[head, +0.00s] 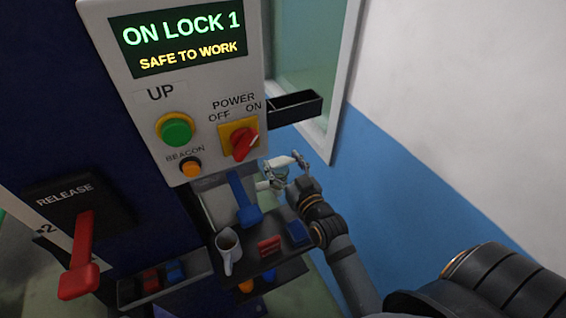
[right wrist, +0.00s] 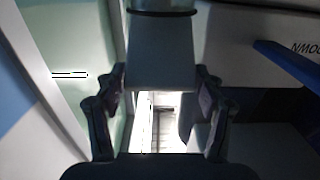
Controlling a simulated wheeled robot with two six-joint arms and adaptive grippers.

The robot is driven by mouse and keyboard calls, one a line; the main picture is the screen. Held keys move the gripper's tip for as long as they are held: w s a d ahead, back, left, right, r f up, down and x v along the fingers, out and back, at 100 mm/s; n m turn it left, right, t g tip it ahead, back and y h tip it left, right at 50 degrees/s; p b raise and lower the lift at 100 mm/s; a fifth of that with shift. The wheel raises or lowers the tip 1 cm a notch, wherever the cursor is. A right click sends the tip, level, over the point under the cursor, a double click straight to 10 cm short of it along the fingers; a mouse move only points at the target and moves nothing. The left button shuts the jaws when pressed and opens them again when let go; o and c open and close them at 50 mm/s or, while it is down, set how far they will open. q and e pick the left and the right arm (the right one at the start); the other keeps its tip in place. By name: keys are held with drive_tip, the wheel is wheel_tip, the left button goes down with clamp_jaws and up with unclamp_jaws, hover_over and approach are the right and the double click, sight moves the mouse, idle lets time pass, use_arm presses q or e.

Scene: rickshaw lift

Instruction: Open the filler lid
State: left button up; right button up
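My right gripper (head: 292,168) is beside the lower right of the control panel, next to a small whitish fitting (head: 268,185). In the right wrist view its two fingers (right wrist: 160,90) stand apart. A grey tapered part with a black ring (right wrist: 160,55) shows between them; I cannot tell whether the fingers touch it. No filler lid can be made out for certain; the whitish fitting is small and partly hidden by the gripper. My left gripper is not in view.
The white control panel (head: 112,90) has a green UP button, a beacon button and a red power switch. A blue lever (head: 243,200) hangs below it. A red release lever (head: 80,255) is at left. A black open tray (head: 296,106) juts out right.

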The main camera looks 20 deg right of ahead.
sight(279, 161)
drive_tip(key=c, duration=1.1)
drive_tip(key=shift+o, duration=0.2)
drive_tip(key=shift+w+r+p, duration=0.1)
drive_tip(key=shift+r+p, duration=0.2)
drive_tip(key=shift+p, duration=0.05)
drive_tip(key=w+r+p, duration=0.2)
drive_tip(key=shift+r+p, duration=0.2)
drive_tip(key=shift+p, duration=0.2)
drive_tip(key=shift+w+f, duration=0.3)
drive_tip(key=o, duration=1.4)
drive_tip(key=shift+c, duration=0.2)
drive_tip(key=o, duration=0.3)
drive_tip(key=shift+s, duration=0.1)
drive_tip(key=shift+f, duration=0.1)
drive_tip(key=s, duration=1.2)
drive_tip(key=shift+d, duration=0.15)
